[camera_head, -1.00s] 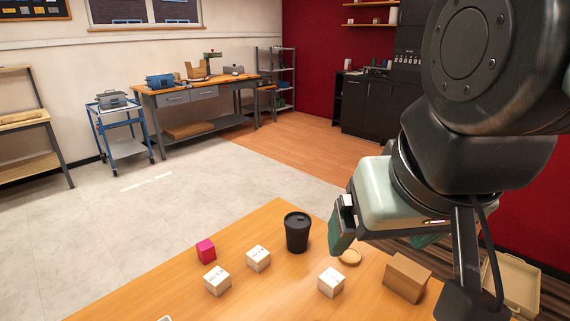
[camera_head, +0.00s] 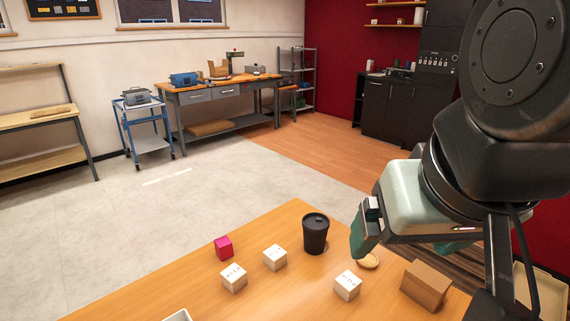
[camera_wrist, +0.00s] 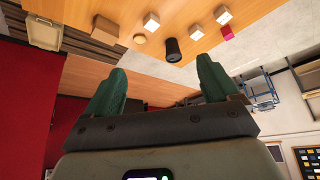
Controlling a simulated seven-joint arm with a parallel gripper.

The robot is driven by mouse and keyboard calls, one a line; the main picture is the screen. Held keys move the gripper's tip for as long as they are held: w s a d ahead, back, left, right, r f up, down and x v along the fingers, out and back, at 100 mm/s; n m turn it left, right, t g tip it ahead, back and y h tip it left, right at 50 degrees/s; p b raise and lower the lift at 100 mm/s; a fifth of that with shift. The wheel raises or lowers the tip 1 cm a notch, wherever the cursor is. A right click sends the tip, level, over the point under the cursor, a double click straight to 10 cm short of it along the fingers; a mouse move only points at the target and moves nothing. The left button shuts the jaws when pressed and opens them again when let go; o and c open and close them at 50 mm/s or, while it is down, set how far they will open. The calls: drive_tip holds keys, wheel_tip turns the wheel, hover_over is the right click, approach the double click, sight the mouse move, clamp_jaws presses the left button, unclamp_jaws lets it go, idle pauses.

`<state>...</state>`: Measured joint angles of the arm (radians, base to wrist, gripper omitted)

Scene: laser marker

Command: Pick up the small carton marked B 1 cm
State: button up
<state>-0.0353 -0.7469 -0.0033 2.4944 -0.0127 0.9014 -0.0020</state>
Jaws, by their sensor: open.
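Three small white cartons with dark markings stand on the wooden table: a left one (camera_head: 233,277), a middle one (camera_head: 275,257) and a right one (camera_head: 347,285). The markings are too small to read, so I cannot tell which is B. In the wrist view, white cartons show near the top, one at the left (camera_wrist: 151,21) and others to its right (camera_wrist: 196,32). My gripper (camera_wrist: 160,85) is open and empty, its green fingers wide apart. In the head view it hangs above the table's right part, apart from the cartons.
A black cup (camera_head: 315,233) stands behind the cartons. A magenta cube (camera_head: 224,248) is at the left, a round wooden disc (camera_head: 368,260) and a brown cardboard box (camera_head: 425,285) at the right. A white-rimmed object (camera_head: 178,315) shows at the front edge. Bare table (camera_head: 290,300) lies between the cartons.

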sight(229, 268)
drive_tip(key=w+a+f+m+g+y, duration=0.3)
drive_tip(key=w+a+f+m+y, duration=0.2)
drive_tip(key=w+a+f+y, duration=0.55)
drive_tip(key=w+a+f+m+g+y, duration=0.3)
drive_tip(key=w+a+f+m+y, duration=0.3)
drive_tip(key=a, duration=0.8)
drive_tip(key=w+f+m+t, duration=0.3)
drive_tip(key=f+m+t, duration=0.1)
drive_tip(key=f, duration=0.4)
drive_tip(key=w+f+m+t+h, duration=0.1)
drive_tip(key=w+f+m+t, duration=0.3)
drive_tip(key=f, duration=0.5)
drive_tip(key=w+f+m+t+h, duration=0.1)
drive_tip(key=w+f+m+t, duration=0.2)
drive_tip(key=f+m, duration=0.4)
drive_tip(key=shift+w+d+f+t+h, duration=0.15)
drive_tip(key=shift+w+f+t, duration=0.1)
drive_tip(key=shift+f, duration=0.2)
drive_tip(key=shift+w+d+f+t+h, duration=0.15)
drive_tip(key=shift+w+f, duration=0.1)
drive_tip(key=shift+f, duration=0.2)
drive_tip(key=x, duration=0.7)
drive_tip(key=shift+w+a, duration=0.15)
drive_tip(key=shift+a, duration=0.15)
